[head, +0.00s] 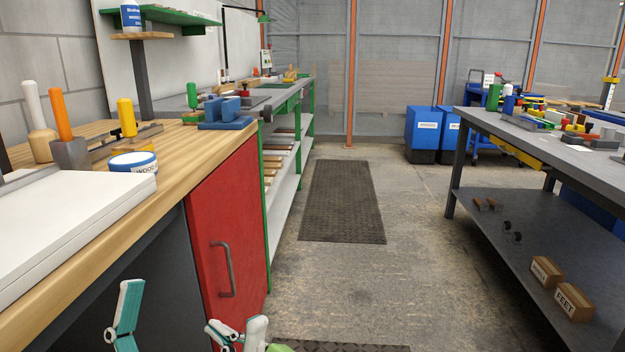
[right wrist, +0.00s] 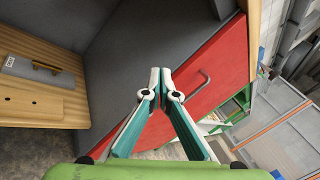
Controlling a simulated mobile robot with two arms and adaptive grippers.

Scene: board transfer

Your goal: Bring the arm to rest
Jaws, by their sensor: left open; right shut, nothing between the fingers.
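My left gripper (head: 118,325) is at the bottom left of the head view, in front of the dark recess under the wooden bench. It is open with nothing in it, and its lower part is cut off by the frame. My right gripper (head: 238,330) is at the bottom edge of the head view, to the right of the left one and near the foot of the red cabinet door (head: 228,225). In the right wrist view the right gripper (right wrist: 160,78) is shut and empty, with its fingertips together. The red door (right wrist: 215,80) lies beyond them.
The wooden bench (head: 185,140) on the left carries white boards (head: 75,225), a white tub (head: 133,162) and several tools. A grey table (head: 500,135) stands on the right. The concrete floor (head: 400,240) between them is clear apart from dark mats (head: 342,200).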

